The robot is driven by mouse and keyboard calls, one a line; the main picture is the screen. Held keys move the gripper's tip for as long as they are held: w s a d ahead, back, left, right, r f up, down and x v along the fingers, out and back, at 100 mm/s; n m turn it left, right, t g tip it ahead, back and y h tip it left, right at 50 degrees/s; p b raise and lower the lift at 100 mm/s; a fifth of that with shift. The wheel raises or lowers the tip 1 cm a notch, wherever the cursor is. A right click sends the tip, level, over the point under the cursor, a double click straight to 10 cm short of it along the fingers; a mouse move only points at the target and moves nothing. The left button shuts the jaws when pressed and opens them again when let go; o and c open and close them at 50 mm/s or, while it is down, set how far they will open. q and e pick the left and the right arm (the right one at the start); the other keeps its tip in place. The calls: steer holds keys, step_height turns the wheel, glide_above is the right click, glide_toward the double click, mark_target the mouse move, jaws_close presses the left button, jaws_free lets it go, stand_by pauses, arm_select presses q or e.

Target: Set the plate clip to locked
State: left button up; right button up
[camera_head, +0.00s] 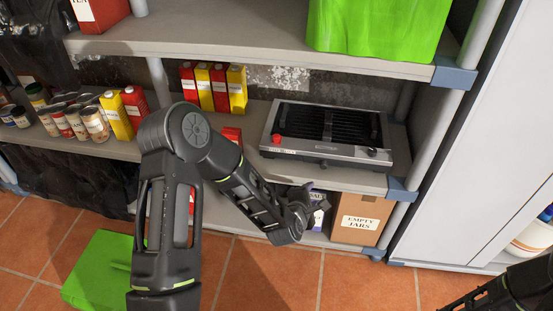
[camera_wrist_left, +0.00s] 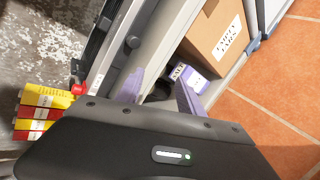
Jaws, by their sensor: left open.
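A grey electric grill (camera_head: 337,157) with a black ribbed plate sits on the middle shelf. I cannot tell for sure which part is the plate clip. My left gripper (camera_head: 312,203) is in front of and below the grill, apart from it. In the left wrist view, the left gripper (camera_wrist_left: 158,94) has its fingers apart with nothing held between them. The grill (camera_wrist_left: 147,55) runs beyond it there, with the red part (camera_wrist_left: 77,89) at left. My right gripper does not show.
A salt box (camera_head: 319,208) and an "empty jars" carton (camera_head: 358,215) stand on the lower shelf near my left gripper. Red and yellow cartons (camera_head: 212,88) and several cans (camera_head: 75,120) stand left of the grill. A white cabinet (camera_head: 470,130) is at right.

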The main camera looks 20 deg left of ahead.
arm_select(q)
steer(key=w+a+n+t+y+b, duration=0.1)
steer(key=w+a+n+b, duration=0.1)
steer(key=n, duration=0.1)
steer(key=w+a+n+t+y+b, duration=0.1)
steer(key=w+a+n+b, duration=0.1)
steer(key=n, duration=0.1)
steer(key=w+a+n+y+b, duration=0.2)
steer(key=a+n, duration=0.1)
steer(key=shift+a+r+t, duration=0.1)
steer(key=shift+r+t, duration=0.15)
steer(key=shift+t, duration=0.15)
steer(key=n+t+y+b, duration=0.1)
steer(key=n+y+b, duration=0.4)
steer(key=n, duration=0.4)
glide_toward(277, 138)
steer(key=x, duration=0.3)
steer(key=shift+w+a+f, duration=0.15)
steer(key=shift+a+n+p, duration=0.1)
steer(key=shift+n+p, duration=0.2)
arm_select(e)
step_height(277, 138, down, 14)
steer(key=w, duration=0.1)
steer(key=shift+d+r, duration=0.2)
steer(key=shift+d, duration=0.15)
